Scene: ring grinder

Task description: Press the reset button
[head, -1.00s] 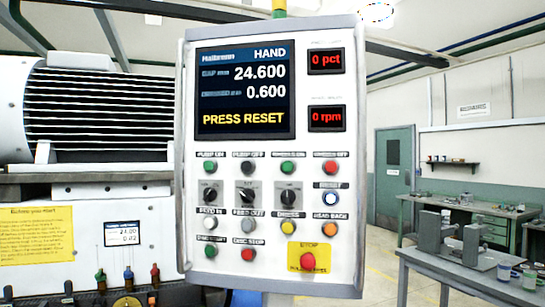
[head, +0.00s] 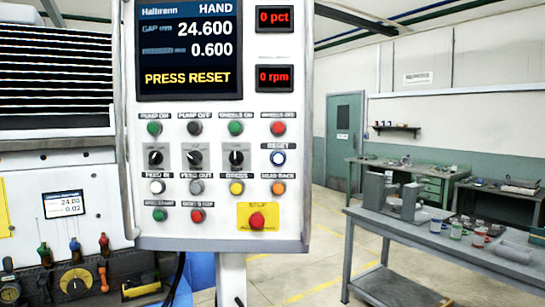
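The panel's screen (head: 190,50) reads HAND, 24.600, 0.600 and PRESS RESET in yellow. My gripper is not in view.
A red stop button (head: 257,220) on a yellow plate is low on the panel. Grinder machinery (head: 60,170) stands at left. A grey table (head: 400,240) with cups and a fixture stands at right. Open floor lies between the panel and the table.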

